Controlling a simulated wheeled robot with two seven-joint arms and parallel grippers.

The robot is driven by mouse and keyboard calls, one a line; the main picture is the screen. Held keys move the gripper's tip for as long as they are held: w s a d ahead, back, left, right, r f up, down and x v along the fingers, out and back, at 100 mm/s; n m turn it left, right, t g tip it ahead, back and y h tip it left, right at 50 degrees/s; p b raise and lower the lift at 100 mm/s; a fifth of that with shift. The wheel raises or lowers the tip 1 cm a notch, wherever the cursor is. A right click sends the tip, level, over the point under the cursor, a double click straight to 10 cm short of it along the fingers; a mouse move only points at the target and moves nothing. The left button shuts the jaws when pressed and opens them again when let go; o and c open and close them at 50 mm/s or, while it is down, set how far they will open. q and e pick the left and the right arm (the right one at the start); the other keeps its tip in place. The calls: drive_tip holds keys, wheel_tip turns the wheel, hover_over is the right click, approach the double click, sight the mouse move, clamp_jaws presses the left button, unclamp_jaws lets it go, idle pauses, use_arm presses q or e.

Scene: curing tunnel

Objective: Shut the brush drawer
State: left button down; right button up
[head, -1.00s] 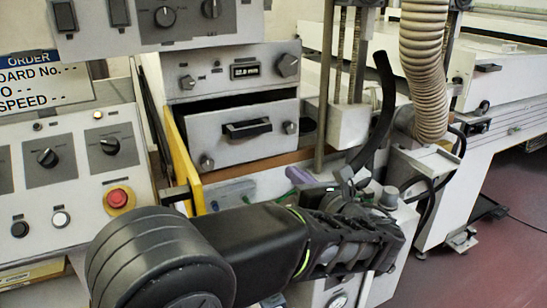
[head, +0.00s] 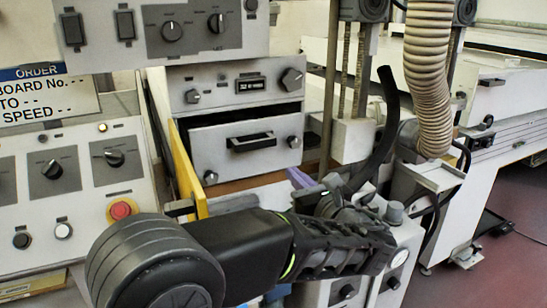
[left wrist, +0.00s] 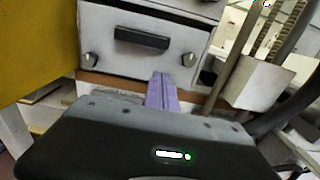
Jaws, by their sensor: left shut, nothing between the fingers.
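The brush drawer (head: 230,168) has a light grey front with a black handle (head: 252,142) and a round knob low on each side. It stands partly open, with a dark gap above its front. Its front also fills the top of the left wrist view (left wrist: 130,62). My left gripper (head: 292,171) has purple fingers and is shut, with nothing held. My right gripper is not in view.
A yellow panel (head: 187,170) stands left of the drawer. A control console (head: 70,185) with knobs and a red button (head: 121,209) is farther left. A ribbed hose (head: 428,75), a black tube (head: 385,110) and a grey post (head: 329,85) stand at the right.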

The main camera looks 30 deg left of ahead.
sight(268, 150)
use_arm(q)
drive_tip(key=x, duration=1.1)
drive_tip(key=shift+w+a, duration=0.15)
drive_tip(key=shift+a, duration=0.15)
